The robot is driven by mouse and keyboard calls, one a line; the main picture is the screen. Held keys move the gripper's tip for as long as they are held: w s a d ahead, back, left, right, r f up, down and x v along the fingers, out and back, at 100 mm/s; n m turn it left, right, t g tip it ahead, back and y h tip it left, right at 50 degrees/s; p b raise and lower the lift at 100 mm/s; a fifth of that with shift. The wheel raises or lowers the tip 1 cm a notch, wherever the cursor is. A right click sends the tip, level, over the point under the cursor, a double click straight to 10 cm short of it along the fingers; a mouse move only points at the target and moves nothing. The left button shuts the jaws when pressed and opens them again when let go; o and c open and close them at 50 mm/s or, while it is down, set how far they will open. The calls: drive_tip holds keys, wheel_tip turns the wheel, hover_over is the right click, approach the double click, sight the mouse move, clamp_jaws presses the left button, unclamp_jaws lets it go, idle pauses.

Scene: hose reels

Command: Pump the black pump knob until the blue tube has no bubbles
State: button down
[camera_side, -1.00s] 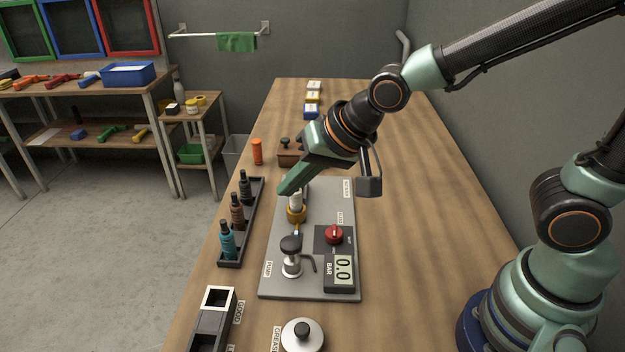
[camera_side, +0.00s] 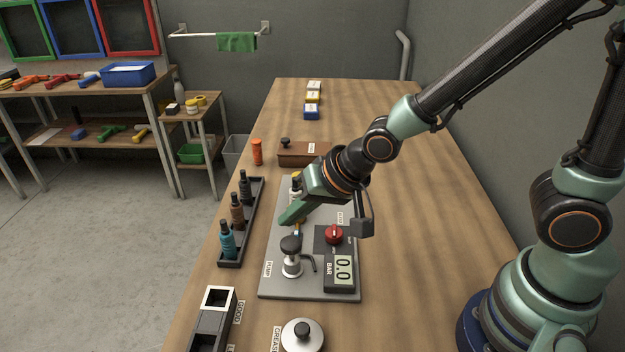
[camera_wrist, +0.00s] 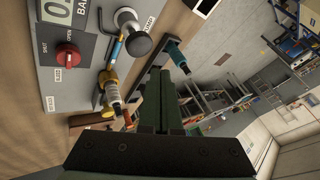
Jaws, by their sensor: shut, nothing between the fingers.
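The black pump knob (camera_side: 291,243) tops a silver pump on the grey plate (camera_side: 310,290). It also shows in the wrist view (camera_wrist: 138,43). The blue tube (camera_wrist: 116,50) runs from the pump toward a yellow fitting in the wrist view; bubbles are too small to tell. In the side view a small blue piece of the tube (camera_side: 297,233) shows behind the knob. My gripper (camera_side: 283,221) is shut and empty, above the plate and behind the knob, apart from it. My gripper hides part of the yellow fitting in the side view.
A red bleed knob (camera_side: 334,234) and a gauge reading 0.0 (camera_side: 342,270) are right of the pump. A black tray (camera_side: 232,248) with several bottles stands left of the plate. A grease can (camera_side: 302,336) is in front. The right of the table is clear.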

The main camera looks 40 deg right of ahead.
sight(290, 242)
drive_tip(key=shift+f, duration=1.25)
drive_tip(key=shift+f, duration=0.1)
idle(1.1)
drive_tip(key=shift+f, duration=0.35)
drive_tip(key=shift+f, duration=1.25)
idle(1.3)
drive_tip(key=shift+r, duration=1.7)
drive_tip(key=shift+r, duration=0.1)
drive_tip(key=shift+r, duration=2.4)
